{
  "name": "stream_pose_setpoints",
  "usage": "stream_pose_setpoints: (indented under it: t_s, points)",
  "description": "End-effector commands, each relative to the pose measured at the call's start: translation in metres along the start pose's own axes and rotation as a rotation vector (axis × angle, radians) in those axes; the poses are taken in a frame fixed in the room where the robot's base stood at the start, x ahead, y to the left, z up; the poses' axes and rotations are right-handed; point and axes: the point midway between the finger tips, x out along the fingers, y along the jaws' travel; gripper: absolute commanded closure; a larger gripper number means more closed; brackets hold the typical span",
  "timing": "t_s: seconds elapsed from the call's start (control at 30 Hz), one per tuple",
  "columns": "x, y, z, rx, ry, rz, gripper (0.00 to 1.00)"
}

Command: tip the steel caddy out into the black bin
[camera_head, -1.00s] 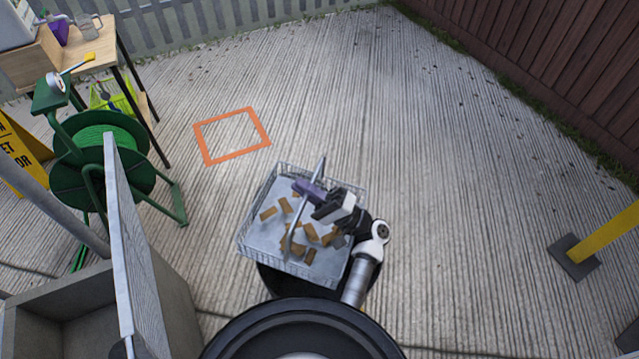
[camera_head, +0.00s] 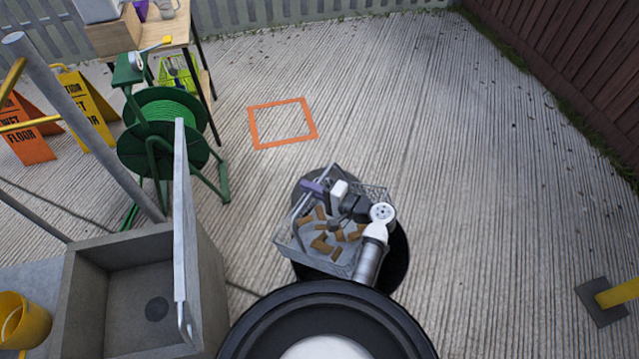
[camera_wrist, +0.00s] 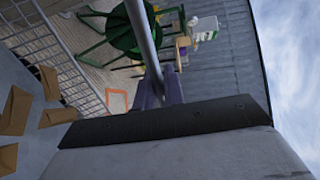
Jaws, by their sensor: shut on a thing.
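The steel caddy (camera_head: 287,243) is a wire-sided basket with a flat steel floor and a raised bar handle. Several brown blocks (camera_head: 322,245) lie loose in it. In the wrist view the handle bar (camera_wrist: 143,40) runs up from between my fingers (camera_wrist: 160,92), with blocks (camera_wrist: 15,112) on the caddy floor at the left. I cannot make out a black bin for certain.
A green hose reel (camera_head: 165,125), wet floor signs (camera_head: 85,105) and a wooden table (camera_head: 180,30) are behind. An orange square (camera_head: 283,123) marks open paving. A yellow post (camera_head: 615,295) stands right.

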Motion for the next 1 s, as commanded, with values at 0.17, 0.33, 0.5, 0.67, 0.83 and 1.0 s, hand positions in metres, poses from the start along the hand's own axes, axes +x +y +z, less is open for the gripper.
stream_pose_setpoints:
  t_s: [0.17,0.33,0.5,0.67,0.83,1.0]
  points:
    - [0.013,0.009,0.000,0.000,-0.002,0.094,1.00]
    - [0.021,0.019,0.002,0.006,-0.004,0.158,1.00]
    - [0.023,0.014,0.003,0.006,-0.005,0.183,1.00]
    - [0.021,0.000,0.002,0.003,-0.003,0.182,1.00]
    - [0.020,-0.014,0.001,0.000,-0.001,0.183,1.00]
    - [0.019,-0.025,0.000,0.000,0.000,0.184,1.00]
